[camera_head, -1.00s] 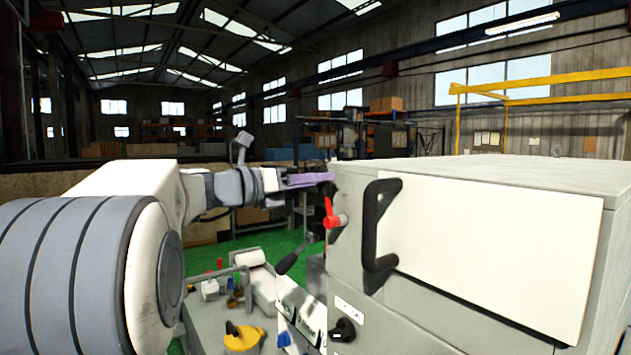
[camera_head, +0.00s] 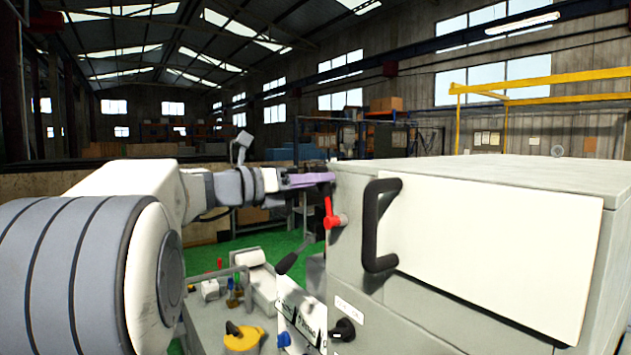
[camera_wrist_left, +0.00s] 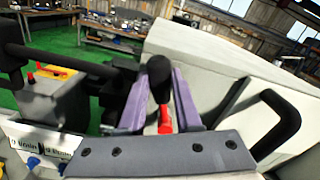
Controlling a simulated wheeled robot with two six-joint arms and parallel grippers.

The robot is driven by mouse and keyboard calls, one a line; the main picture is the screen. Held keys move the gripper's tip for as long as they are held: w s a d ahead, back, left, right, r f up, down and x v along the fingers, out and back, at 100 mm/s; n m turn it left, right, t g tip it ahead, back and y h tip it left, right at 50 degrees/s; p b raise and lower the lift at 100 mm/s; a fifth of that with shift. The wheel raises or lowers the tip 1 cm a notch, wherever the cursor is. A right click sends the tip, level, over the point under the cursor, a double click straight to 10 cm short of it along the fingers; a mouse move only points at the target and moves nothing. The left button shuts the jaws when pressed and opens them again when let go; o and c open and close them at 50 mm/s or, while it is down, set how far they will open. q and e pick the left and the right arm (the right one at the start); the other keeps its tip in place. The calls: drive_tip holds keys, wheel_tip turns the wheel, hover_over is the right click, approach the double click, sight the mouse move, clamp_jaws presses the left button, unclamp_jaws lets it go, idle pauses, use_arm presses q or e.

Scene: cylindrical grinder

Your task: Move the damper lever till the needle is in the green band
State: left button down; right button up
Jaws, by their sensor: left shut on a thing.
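The damper lever shows in the head view as a red arm (camera_head: 332,215) on the near left side of the grey cabinet. In the left wrist view its black knob (camera_wrist_left: 159,72) and red shaft (camera_wrist_left: 165,120) stand between the purple fingers. My left gripper (camera_head: 327,178) comes in from the left at the cabinet's edge, also seen in the left wrist view (camera_wrist_left: 158,85). It is shut on the lever's knob, which its fingers hide in the head view. No needle or green band can be made out. My right gripper is out of view.
A black bar handle (camera_head: 377,228) stands out from the grey cabinet (camera_head: 480,172) close right of the lever. Below are a small black knob (camera_head: 343,330), a dark-gripped handle (camera_head: 290,260) and a yellow part (camera_head: 243,338). Green floor lies beyond.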

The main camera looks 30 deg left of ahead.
use_arm(q)
drive_tip(key=d+m+b, duration=0.1)
drive_tip(key=s+m+b, duration=0.1)
drive_tip(key=b, duration=0.1)
drive_tip(key=shift+d+r+m, duration=0.15)
drive_tip(key=shift+d+m, duration=0.2)
drive_tip(key=shift+m, duration=0.05)
drive_tip(key=shift+r, duration=0.1)
drive_tip(key=c, duration=0.6)
unclamp_jaws()
